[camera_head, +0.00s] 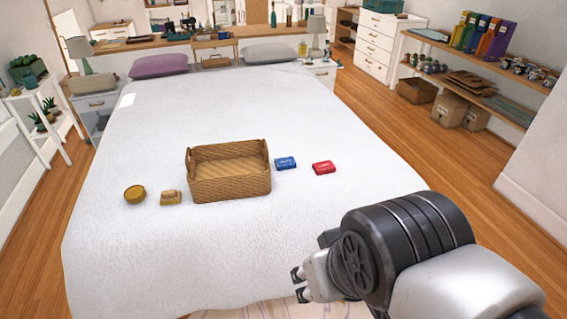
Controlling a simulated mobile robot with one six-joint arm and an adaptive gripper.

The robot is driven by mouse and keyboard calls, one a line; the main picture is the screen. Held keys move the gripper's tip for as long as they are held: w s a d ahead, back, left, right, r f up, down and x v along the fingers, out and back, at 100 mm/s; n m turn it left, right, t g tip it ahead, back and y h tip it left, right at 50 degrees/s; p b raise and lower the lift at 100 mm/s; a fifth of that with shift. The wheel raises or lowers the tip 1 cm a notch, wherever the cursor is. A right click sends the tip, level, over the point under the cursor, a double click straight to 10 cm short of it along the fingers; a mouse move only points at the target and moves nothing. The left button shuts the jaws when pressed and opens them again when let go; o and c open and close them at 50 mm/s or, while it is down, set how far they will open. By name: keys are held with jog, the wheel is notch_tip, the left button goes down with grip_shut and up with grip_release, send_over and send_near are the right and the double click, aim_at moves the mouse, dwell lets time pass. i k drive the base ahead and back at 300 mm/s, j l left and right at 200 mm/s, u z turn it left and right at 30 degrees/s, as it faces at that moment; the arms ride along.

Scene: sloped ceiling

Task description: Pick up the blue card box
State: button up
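The blue card box (286,163) lies flat on the white bedspread, just right of the wicker basket and apart from it. A red card box (324,168) lies to its right with a small gap between them. My gripper (299,285) is at the lower middle of the view, nearer to me than the blue box and well apart from it. Its two fingertips show a gap with nothing between them.
The wicker basket (230,192) stands on the bed (210,255). A small tan item (171,199) and a round yellow tin (135,194) lie left of it. Two pillows lie at the far end. The bedspread around the boxes is clear.

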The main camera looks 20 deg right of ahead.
aim_at(286, 163)
jog(key=i+l, duration=0.25)
jog(key=i, duration=0.2)
jog(key=i+l, duration=0.2)
jog(key=i, duration=0.25)
jog(key=i+l, duration=0.25)
jog(key=i, duration=0.2)
jog(key=i+l, duration=0.2)
jog(key=i, duration=0.25)
